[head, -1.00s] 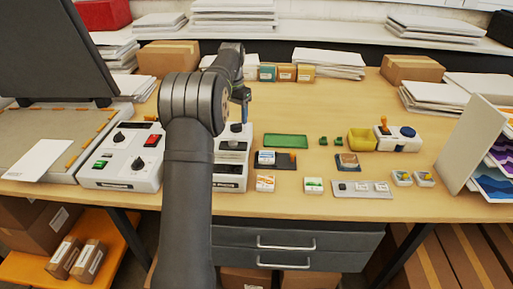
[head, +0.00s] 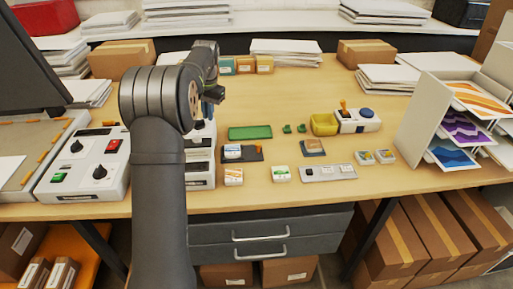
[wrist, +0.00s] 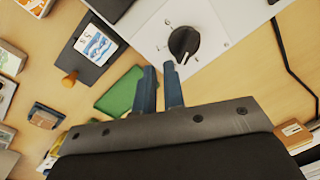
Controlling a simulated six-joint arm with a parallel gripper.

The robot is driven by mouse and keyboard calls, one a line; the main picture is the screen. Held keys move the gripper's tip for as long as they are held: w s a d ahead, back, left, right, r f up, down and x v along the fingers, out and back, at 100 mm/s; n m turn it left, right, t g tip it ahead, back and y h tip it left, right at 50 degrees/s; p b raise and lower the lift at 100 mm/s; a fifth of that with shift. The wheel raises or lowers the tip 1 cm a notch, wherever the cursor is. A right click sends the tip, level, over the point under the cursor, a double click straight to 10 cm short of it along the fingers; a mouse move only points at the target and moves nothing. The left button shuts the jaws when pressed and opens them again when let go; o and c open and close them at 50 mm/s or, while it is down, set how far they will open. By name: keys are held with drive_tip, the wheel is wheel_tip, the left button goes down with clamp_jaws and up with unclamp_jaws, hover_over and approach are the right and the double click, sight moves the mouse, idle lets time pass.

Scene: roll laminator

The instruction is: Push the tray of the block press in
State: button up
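The block press (head: 201,178) is a white unit with a black knob, partly hidden behind my arm in the head view. The wrist view shows its white top and knob (wrist: 185,42) up close. Its dark tray (head: 255,155) sticks out to the right, carrying a white-and-blue block (head: 232,152). The tray (wrist: 88,70) with its orange knob (wrist: 70,78) also shows at the upper left of the wrist view. My gripper (wrist: 159,66) has two blue fingers with a narrow gap between them and nothing held. It appears above the table behind the press, apart from the tray.
A green mat (head: 250,132) lies behind the tray. An orange-marked block (head: 233,176) lies in front of it. A control box (head: 85,165) stands left of my arm. A yellow bin (head: 323,124) and a white device with a blue button (head: 358,121) stand farther right.

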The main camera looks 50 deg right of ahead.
drive_tip(key=s+d+t, duration=0.1)
drive_tip(key=s, duration=0.4)
drive_tip(key=s+d+t, duration=0.1)
drive_tip(key=s+d, duration=0.1)
drive_tip(key=s, duration=0.4)
drive_tip(key=s+d+n+t, duration=0.1)
drive_tip(key=s+d+t, duration=0.1)
drive_tip(key=s, duration=0.4)
drive_tip(key=shift+d+f, duration=0.2)
clamp_jaws()
drive_tip(key=s+t+h, duration=0.2)
drive_tip(key=s+h, duration=0.1)
drive_tip(key=s, duration=0.9)
drive_tip(key=x, duration=0.6)
drive_tip(key=d+x, duration=0.1)
drive_tip(key=x, duration=0.2)
drive_tip(key=shift+s+f, duration=0.1)
drive_tip(key=shift+f, duration=0.2)
drive_tip(key=w, duration=0.2)
drive_tip(key=shift+w+a+f, duration=0.1)
drive_tip(key=shift+w+a, duration=0.15)
drive_tip(key=shift+a, duration=0.05)
drive_tip(key=shift+w+a, duration=0.25)
drive_tip(key=shift+w, duration=0.55)
approach(242, 149)
drive_tip(key=w+a+f, duration=0.2)
drive_tip(key=w, duration=0.1)
drive_tip(key=w+a, duration=0.1)
drive_tip(key=w, duration=0.1)
drive_tip(key=shift+a+f, duration=0.4)
